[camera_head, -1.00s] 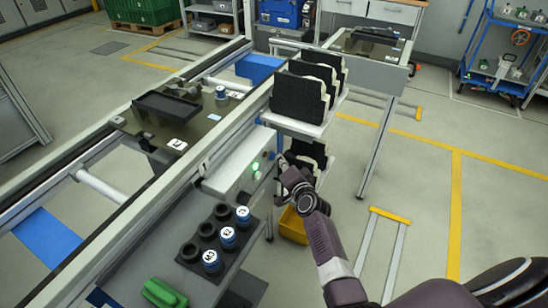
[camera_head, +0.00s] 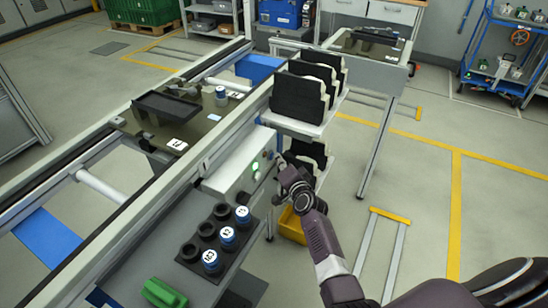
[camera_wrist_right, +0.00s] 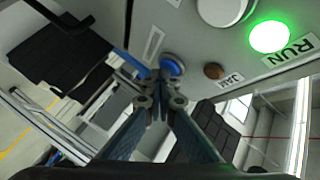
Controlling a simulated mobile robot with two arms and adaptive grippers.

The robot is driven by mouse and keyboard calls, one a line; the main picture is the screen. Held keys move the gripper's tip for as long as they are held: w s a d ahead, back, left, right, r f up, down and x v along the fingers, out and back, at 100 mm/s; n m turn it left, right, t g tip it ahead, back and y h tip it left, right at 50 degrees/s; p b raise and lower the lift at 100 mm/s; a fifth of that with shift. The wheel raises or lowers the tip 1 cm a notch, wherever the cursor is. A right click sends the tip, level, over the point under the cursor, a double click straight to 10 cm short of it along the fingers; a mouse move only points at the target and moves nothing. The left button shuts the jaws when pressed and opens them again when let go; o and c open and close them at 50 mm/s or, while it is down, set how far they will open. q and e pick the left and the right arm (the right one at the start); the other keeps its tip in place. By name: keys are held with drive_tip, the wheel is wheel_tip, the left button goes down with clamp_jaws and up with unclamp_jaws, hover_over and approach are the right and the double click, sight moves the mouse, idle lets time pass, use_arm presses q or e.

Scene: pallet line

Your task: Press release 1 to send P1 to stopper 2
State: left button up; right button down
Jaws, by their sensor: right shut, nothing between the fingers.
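My right gripper (camera_wrist_right: 160,85) is shut and empty. In the wrist view its fingertips are at a blue round button (camera_wrist_right: 172,66) on the grey control panel (camera_wrist_right: 205,55), overlapping its lower left edge; whether they touch or press it I cannot tell. The label beside the button is unreadable. In the head view the right gripper (camera_head: 279,164) is at the panel's right end, the button hidden. A dark pallet (camera_head: 140,127) with a white label (camera_head: 178,144) sits on the conveyor, carrying a black tray (camera_head: 167,106) and a blue-and-white cylinder (camera_head: 221,92). My left gripper is out of view.
A green RUN lamp (camera_wrist_right: 269,36) is lit beside a dark JAM lamp (camera_wrist_right: 213,71). A side shelf (camera_head: 190,275) holds numbered cylinders (camera_head: 228,236) and a green object (camera_head: 163,293). Black parts in a rack (camera_head: 300,97) stand close behind the gripper; a yellow bin (camera_head: 292,226) is below.

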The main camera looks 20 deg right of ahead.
drive_tip(key=shift+s+d, duration=0.5)
drive_tip(key=shift+s, duration=0.2)
